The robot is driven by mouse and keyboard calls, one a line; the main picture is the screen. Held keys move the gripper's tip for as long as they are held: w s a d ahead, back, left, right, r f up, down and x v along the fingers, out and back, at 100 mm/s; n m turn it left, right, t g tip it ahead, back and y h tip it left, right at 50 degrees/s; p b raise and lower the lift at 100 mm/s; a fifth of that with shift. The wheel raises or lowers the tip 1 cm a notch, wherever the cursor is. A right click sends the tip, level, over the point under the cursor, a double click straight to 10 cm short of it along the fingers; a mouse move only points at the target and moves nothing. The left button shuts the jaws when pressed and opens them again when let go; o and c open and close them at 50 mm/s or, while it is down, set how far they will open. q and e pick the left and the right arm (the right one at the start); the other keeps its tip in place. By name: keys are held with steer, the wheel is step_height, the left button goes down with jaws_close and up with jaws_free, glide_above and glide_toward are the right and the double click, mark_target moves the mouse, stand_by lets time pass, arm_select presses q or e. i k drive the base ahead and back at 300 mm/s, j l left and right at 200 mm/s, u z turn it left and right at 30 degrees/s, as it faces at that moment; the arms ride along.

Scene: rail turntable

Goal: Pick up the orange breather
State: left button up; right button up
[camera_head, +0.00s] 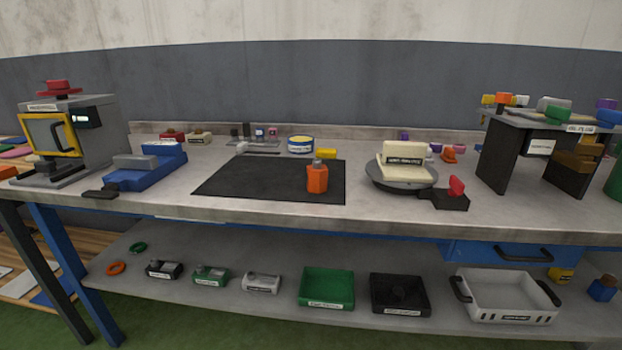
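Several orange things are in view, and I cannot tell for certain which is the breather. An orange block-like piece with a grey cap (317,178) stands upright on the black mat (245,179), near its front right corner. A smaller orange piece (449,153) sits on the bench behind the turntable (385,184), at its right. Another orange piece (503,98) lies on top of the dark stand (497,150) at the right. Neither of my grippers is in view.
A cream labelled block (404,160) sits on the turntable, with a red-handled lever (457,187) at its right. A blue vice-like fixture (150,170) and a grey machine (95,125) stand at the left. The left of the mat is clear. The lower shelf holds trays (326,287).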

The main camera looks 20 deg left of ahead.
mark_target(317, 174)
steer(key=i+l+u, duration=0.1)
steer(key=l+u, duration=0.55)
steer(key=u, duration=0.15)
steer(key=l+u, duration=0.8)
steer(key=j, duration=0.1)
